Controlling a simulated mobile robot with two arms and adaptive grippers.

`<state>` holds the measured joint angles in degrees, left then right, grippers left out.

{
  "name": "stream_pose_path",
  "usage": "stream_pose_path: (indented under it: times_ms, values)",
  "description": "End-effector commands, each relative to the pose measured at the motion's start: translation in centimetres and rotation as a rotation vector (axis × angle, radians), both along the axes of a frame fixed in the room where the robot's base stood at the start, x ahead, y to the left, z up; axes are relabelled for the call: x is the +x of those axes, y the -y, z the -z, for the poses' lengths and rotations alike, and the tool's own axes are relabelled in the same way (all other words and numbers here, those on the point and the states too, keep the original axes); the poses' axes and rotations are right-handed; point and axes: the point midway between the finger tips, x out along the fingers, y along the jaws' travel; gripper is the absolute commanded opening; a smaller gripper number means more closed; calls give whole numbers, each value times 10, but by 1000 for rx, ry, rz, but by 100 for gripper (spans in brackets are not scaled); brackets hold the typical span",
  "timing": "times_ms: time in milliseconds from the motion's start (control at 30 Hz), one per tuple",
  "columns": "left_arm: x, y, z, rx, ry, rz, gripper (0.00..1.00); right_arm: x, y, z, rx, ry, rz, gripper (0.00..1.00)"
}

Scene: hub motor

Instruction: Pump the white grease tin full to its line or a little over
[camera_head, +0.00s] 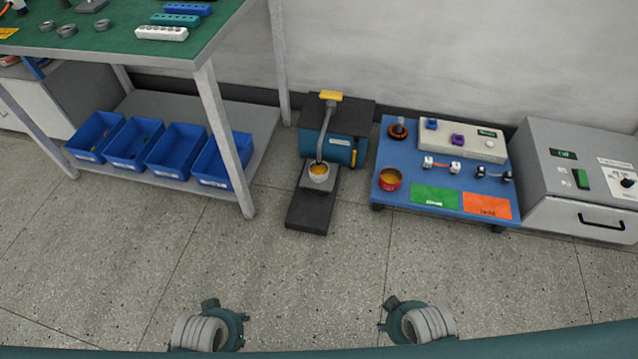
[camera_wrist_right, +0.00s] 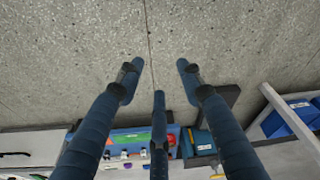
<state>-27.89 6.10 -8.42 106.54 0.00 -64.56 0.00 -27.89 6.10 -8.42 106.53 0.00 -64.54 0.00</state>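The white grease tin (camera_head: 319,174) stands upright on the dark foot of the grease pump, under the end of its grey spout. Yellow-orange grease shows inside; its line and exact level are too small to tell. The pump (camera_head: 335,148) is a teal box with a black top and a yellow handle (camera_head: 331,96) at the top of the spout. My left gripper (camera_head: 210,304) is low in the head view, well short of the pump; its fingers cannot be made out. My right gripper (camera_wrist_right: 160,78) shows spread, empty fingers in the right wrist view.
A low blue table (camera_head: 383,199) right of the pump holds a red tin (camera_head: 390,178), green and orange cards and small parts. A grey machine (camera_head: 575,170) stands farther right. A green-topped bench (camera_head: 110,42) with blue bins is at left. The floor in front is clear.

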Motion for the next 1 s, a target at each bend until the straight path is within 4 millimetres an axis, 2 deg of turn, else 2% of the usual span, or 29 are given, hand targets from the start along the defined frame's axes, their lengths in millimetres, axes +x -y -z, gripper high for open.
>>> stream_pose_path:
  times_ms: [400,433,600,1000]
  values:
    - [0,0,-1,0,0,0,40,0,0,-1,0,0,0,37]
    - [0,0,-1,0,0,0,40,0,0,-1,0,0,0,35]
    - [0,0,-1,0,0,0,40,0,0,-1,0,0,0,1]
    - [0,0,-1,0,-1,1,40,0,0,-1,0,0,0,0]
